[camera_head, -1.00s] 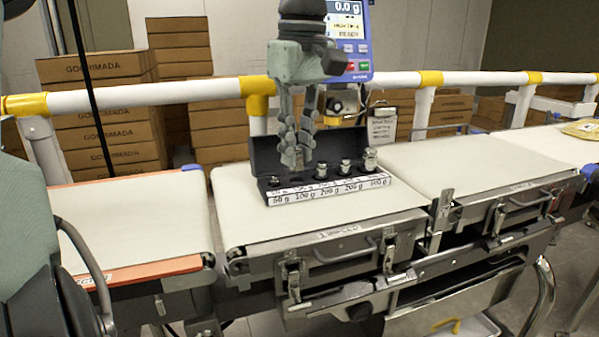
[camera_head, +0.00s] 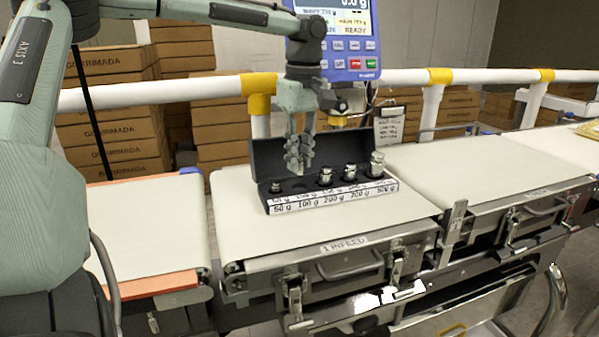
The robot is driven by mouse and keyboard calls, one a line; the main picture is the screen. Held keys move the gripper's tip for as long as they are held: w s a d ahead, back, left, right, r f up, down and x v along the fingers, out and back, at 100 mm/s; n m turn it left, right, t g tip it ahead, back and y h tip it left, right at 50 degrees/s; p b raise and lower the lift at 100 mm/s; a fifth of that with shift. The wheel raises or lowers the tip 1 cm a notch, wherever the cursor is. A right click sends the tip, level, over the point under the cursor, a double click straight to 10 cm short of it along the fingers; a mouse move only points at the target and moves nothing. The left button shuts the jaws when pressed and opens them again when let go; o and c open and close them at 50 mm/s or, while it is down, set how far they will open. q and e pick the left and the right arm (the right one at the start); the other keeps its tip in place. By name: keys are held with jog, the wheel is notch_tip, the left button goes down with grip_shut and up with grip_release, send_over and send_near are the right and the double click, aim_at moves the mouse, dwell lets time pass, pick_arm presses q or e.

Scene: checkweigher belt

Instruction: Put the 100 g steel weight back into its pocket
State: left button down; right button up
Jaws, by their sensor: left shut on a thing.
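My left gripper (camera_head: 299,158) points down over the open black weight case (camera_head: 262,148), above its 100 g place. It is shut on the 100 g steel weight, which is mostly hidden between the fingers. The 100 g pocket is largely hidden behind the fingertips; I cannot tell whether the weight touches it. The 50 g weight (camera_head: 276,187) stands left of the fingers. Two 200 g weights (camera_head: 325,176) (camera_head: 350,171) and the taller 500 g weight (camera_head: 377,164) stand to the right. A white label strip (camera_head: 330,198) runs along the case front. My right gripper is not in view.
The case stands on the white infeed belt (camera_head: 240,225). The blue weighing display (camera_head: 345,62) rises close behind my gripper. A white and yellow guard rail (camera_head: 400,77) runs behind. The belt in front of the case is clear.

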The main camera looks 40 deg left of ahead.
aim_at(299, 173)
pick_arm(q)
jog(key=shift+w+a+f, duration=0.1)
jog(key=shift+f, duration=1.95)
jog(key=c, duration=1.4)
grip_release()
jog(key=shift+f, duration=0.1)
jog(key=r, duration=1.2)
jog(key=shift+d+r, duration=0.15)
jog(key=shift+d, duration=0.25)
